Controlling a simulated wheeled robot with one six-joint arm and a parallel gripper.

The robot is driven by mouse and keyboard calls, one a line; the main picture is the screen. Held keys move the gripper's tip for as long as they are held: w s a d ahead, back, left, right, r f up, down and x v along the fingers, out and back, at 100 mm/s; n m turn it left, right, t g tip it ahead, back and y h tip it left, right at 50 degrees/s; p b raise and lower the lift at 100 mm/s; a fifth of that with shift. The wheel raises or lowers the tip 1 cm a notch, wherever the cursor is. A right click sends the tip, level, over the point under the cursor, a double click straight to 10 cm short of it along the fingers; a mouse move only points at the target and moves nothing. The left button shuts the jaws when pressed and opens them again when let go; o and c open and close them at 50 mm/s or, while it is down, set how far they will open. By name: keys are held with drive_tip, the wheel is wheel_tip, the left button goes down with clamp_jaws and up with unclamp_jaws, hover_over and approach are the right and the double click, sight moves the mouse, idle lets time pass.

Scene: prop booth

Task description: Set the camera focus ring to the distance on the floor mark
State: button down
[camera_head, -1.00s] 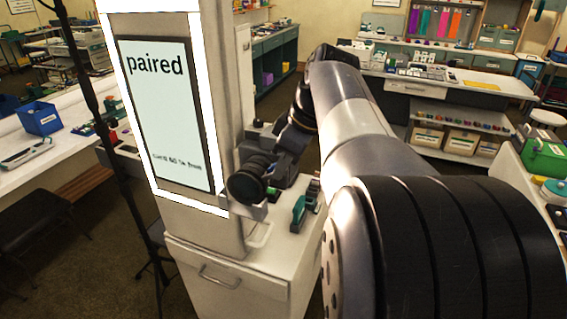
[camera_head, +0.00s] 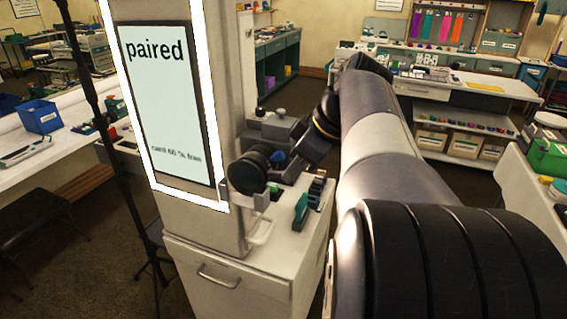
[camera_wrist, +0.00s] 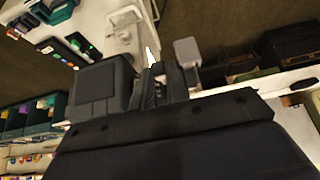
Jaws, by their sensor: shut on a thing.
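A tall white unit carries a lit screen (camera_head: 170,105) that reads "paired" and, lower down, what looks like "card 60 % free". My gripper (camera_head: 243,193) is at the lower right corner of this screen, above the white cabinet top. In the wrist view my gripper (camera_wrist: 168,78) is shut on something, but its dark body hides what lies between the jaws. A dark block (camera_wrist: 100,85) fills the left of it. I cannot make out a focus ring or a floor mark in either view.
Teal and dark items (camera_head: 302,208) stand on the white cabinet (camera_head: 215,270), right of my gripper. A grey box with a black knob (camera_head: 280,112) stands behind. A thin dark stand (camera_head: 95,110) rises at left. Benches with goods line the left and back.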

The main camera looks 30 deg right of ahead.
drive_tip(key=c, duration=1.7)
unclamp_jaws()
drive_tip(key=shift+s+d+f, duration=0.15)
drive_tip(key=shift+s+d, duration=0.05)
drive_tip(key=shift+s, duration=0.05)
drive_tip(key=o, duration=0.3)
drive_tip(key=shift+w, duration=0.1)
drive_tip(key=shift+r, duration=0.2)
drive_tip(key=v, duration=1)
drive_tip(key=shift+d+r, duration=0.15)
drive_tip(key=shift+r, duration=0.1)
drive_tip(key=p+x, duration=0.1)
drive_tip(key=x, duration=0.9)
drive_tip(key=shift+w+a+r, duration=0.15)
drive_tip(key=shift+a, duration=0.2)
